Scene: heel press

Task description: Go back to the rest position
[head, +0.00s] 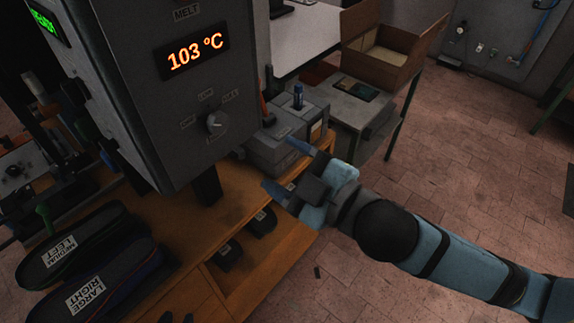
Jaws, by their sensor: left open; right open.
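My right gripper (285,167) reaches in from the right, over the right edge of the wooden bench (185,235). Its two blue fingers are apart with nothing between them. It is to the right of the grey control box (150,105), in front of a small grey machine (285,140). My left gripper cannot be made out. The control box has a knob (215,122) and an orange display (193,53) reading 103 °C under the word MELT.
Dark shoe-shaped pieces labelled MEDIUM LEFT (62,250) and LARGE RIGHT (90,290) lie at lower left. An open cardboard box (385,55) sits behind. The tiled floor (480,150) at right is clear.

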